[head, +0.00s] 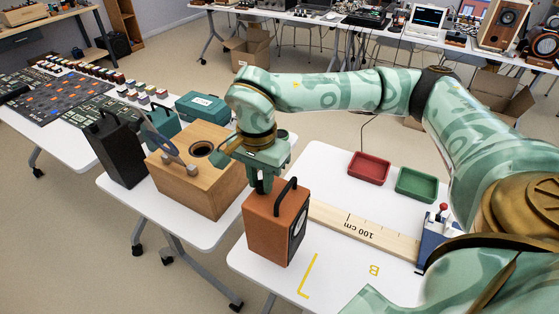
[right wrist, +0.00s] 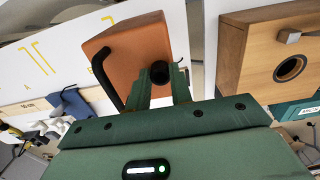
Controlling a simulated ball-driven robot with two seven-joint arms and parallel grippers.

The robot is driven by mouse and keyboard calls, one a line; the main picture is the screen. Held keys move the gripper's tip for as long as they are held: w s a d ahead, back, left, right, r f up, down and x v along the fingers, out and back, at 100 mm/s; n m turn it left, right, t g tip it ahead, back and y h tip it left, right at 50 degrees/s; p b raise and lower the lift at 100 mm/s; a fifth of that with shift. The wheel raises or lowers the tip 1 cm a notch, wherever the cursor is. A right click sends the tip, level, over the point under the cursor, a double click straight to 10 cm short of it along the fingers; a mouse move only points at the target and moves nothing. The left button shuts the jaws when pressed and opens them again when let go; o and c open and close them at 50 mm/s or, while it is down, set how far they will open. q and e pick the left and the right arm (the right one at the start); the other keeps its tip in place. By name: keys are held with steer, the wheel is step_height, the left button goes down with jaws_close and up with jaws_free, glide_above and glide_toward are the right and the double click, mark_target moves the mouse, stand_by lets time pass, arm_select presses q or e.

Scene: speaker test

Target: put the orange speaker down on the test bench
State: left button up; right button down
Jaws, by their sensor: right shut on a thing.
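The orange speaker (head: 268,229) is upright, with a black handle (head: 286,192) on top and a dark round cone on its right face. My right gripper (head: 262,184) points down at the speaker's top and is shut on it. In the right wrist view the fingers (right wrist: 160,88) meet the orange speaker (right wrist: 135,48) around a black knob, beside the handle. The speaker is over the left part of the white test bench (head: 340,262); I cannot tell whether its bottom touches. My left gripper is not in view.
The bench bears a wooden 100 cm scale (head: 365,232), yellow marks, a red tray (head: 369,168), a green tray (head: 416,184) and a blue device (head: 438,235). A wooden speaker box (head: 200,182) and a black speaker (head: 117,150) stand on the left table.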

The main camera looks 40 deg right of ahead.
mark_target(251, 198)
steer(key=shift+w+a+f, duration=0.3)
steer(key=shift+a+f, duration=0.1)
steer(key=shift+f, duration=0.15)
steer(key=shift+w+a+f, duration=0.3)
steer(key=shift+a+f, duration=0.05)
steer(key=shift+f, duration=0.2)
step_height(251, 198, down, 4)
steer(key=shift+w+a+r+b, duration=0.15)
steer(key=shift+r+b, duration=0.05)
steer(key=shift+b, duration=0.5)
steer(key=shift+r, duration=0.1)
steer(key=c, duration=1.3)
jaws_free()
steer(key=shift+o, duration=0.2)
step_height(251, 198, up, 12)
steer(key=p, duration=0.2)
steer(key=shift+p, duration=0.4)
